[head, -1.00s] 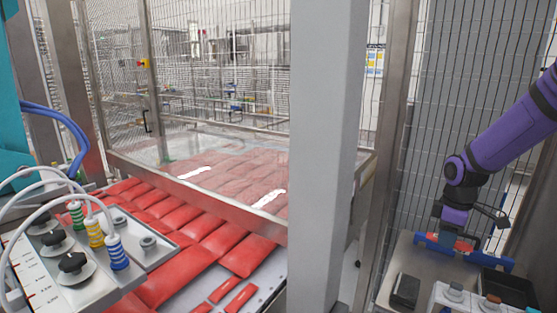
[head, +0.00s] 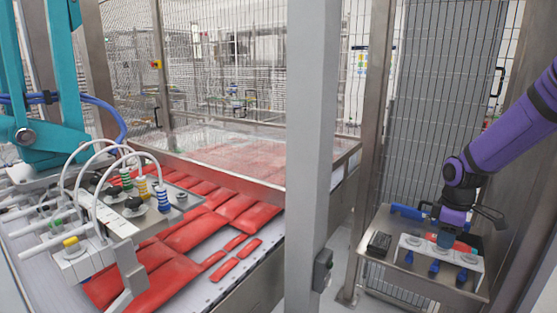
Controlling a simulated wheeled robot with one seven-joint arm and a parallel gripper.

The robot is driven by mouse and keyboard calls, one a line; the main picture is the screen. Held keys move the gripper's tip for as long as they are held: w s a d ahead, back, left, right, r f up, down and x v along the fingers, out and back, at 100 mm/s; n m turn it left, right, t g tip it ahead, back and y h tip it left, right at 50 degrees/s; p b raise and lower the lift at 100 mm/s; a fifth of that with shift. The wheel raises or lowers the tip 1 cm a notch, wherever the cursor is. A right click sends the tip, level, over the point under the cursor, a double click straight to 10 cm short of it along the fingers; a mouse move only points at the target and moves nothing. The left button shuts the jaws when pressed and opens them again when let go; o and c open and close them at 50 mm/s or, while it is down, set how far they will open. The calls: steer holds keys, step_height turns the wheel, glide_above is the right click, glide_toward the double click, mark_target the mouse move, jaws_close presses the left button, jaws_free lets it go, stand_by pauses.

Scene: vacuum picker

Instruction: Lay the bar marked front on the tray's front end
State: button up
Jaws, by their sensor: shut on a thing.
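My gripper (head: 452,224), at the end of my purple arm at the right, is low over a small grey metal table (head: 385,262). It is shut on what looks like a blue bar (head: 409,212), whose one end shows left of the gripper. The gripper's fingers and the middle of the bar are hidden or too small to make out. No front marking is readable, and I cannot tell which thing is the tray.
A white rack (head: 414,257) with round knobs and blue pieces stands at the table's front. A black box (head: 378,243) lies at its left. A grey post (head: 308,150) parts the table from the conveyor (head: 205,290) with red packs, where a suction tool (head: 120,215) hangs.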

steer(key=shift+w+a+f, duration=0.2)
steer(key=shift+w+f, duration=0.3)
steer(key=shift+w, duration=0.05)
steer(key=w+a+f+m, duration=0.2)
steer(key=a+f+m, duration=0.3)
steer(key=f, duration=0.3)
steer(key=w+a+f+m, duration=0.2)
steer(key=a+f+m, duration=0.3)
steer(key=a+f, duration=0.2)
steer(key=shift+w+f, duration=0.35)
steer(key=shift+f, duration=0.6)
